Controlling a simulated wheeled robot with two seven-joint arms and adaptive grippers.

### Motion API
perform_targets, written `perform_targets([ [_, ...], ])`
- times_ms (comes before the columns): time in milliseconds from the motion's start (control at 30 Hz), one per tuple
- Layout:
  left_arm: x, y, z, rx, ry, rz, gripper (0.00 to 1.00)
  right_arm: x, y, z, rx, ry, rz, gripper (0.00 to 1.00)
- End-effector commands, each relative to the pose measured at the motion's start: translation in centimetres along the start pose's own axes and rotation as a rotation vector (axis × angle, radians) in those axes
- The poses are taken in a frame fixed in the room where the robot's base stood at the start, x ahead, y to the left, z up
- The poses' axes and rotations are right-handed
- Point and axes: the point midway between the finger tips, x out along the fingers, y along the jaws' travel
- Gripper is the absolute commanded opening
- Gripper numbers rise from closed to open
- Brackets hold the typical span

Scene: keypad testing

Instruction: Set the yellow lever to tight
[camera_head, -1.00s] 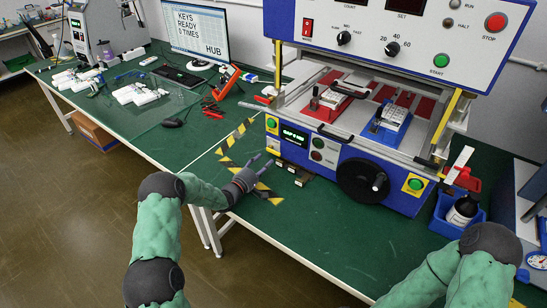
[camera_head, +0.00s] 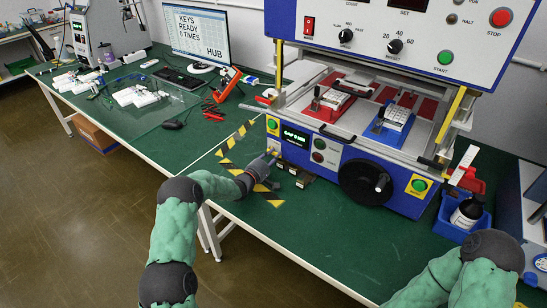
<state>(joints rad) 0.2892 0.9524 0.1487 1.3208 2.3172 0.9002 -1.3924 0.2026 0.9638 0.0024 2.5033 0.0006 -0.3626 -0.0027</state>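A small yellow part (camera_head: 275,152) shows at the lower left front of the blue and white machine (camera_head: 330,176), below the green button on its yellow plate (camera_head: 273,125). It may be the yellow lever, but it is too small and too covered to tell its setting. My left gripper (camera_head: 270,160) is right at this part, beside the small green display (camera_head: 295,136). Whether its fingers touch or hold the part is unclear.
A black handwheel (camera_head: 364,182) stands out from the machine's front. A blue bin (camera_head: 446,222) with a dark bottle (camera_head: 466,212) stands to its right.

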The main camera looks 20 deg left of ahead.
Motion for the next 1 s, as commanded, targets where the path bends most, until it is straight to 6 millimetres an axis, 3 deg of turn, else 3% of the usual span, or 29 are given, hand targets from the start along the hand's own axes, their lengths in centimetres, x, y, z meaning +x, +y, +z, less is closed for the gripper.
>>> perform_targets([
  [467,0.0,0.2,0.0,-0.063,0.0,-0.001,0.0,-0.2,-0.1,0.0,0.0,0.0,0.0,0.4],
  [1000,0.0,1.8,-0.7,-0.507,0.0,-0.003,0.0,-1.2,-0.4,0.0,0.0,0.0,0.0,0.4],
])
